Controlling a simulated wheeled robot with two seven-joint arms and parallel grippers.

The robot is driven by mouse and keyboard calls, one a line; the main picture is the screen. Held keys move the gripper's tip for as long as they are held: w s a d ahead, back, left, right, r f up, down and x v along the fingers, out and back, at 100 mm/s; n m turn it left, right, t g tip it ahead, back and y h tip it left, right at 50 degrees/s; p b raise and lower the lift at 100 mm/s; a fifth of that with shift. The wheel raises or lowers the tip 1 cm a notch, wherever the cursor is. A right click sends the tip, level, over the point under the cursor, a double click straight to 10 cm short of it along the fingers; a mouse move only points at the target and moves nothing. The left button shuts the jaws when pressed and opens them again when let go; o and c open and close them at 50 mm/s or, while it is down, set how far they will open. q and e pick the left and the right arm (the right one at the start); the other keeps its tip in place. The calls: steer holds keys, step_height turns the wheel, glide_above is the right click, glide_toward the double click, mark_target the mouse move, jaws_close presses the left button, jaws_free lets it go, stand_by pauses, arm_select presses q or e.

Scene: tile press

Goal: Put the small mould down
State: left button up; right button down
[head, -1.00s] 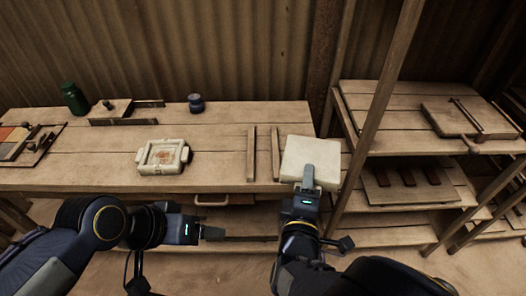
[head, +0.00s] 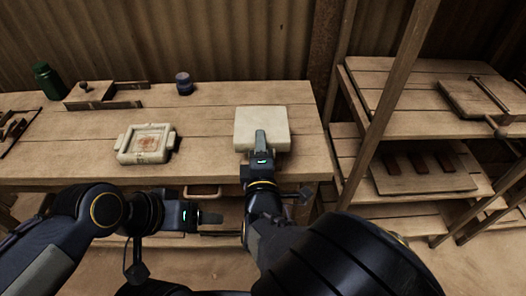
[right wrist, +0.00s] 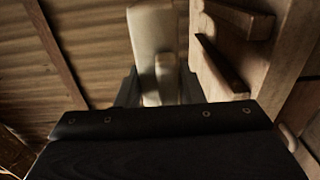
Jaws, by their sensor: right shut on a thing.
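The small mould, a pale, square, flat block (head: 262,122), is in my right gripper (head: 261,140), which is shut on its near edge. In the head view it is over the right part of the table and covers the two wooden strips. In the right wrist view the mould (right wrist: 151,35) shows edge-on, with the wooden strips (right wrist: 220,65) on the tabletop to its right; it seems to be above them, and I cannot tell if it touches. My left gripper (head: 210,217) is in front of the table's near edge, its opening unclear.
A pale mould with side handles and a reddish centre (head: 146,143) is on the table (head: 200,150) to the left. A wooden shelf rack (head: 420,130) is at right.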

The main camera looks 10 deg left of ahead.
steer(key=shift+w+a+f, duration=0.15)
steer(key=shift+w+f, duration=0.35)
steer(key=shift+f, duration=0.05)
steer(key=shift+w+a+f, duration=0.15)
steer(key=shift+w+f, duration=0.3)
steer(key=shift+f, duration=0.1)
steer(key=shift+w+a+f+b, duration=0.15)
steer(key=shift+f+b, duration=0.35)
steer(key=shift+f, duration=1.2)
steer(key=shift+f, duration=0.1)
steer(key=shift+f, duration=0.15)
steer(key=c, duration=1.3)
jaws_free()
steer(key=shift+o, duration=0.2)
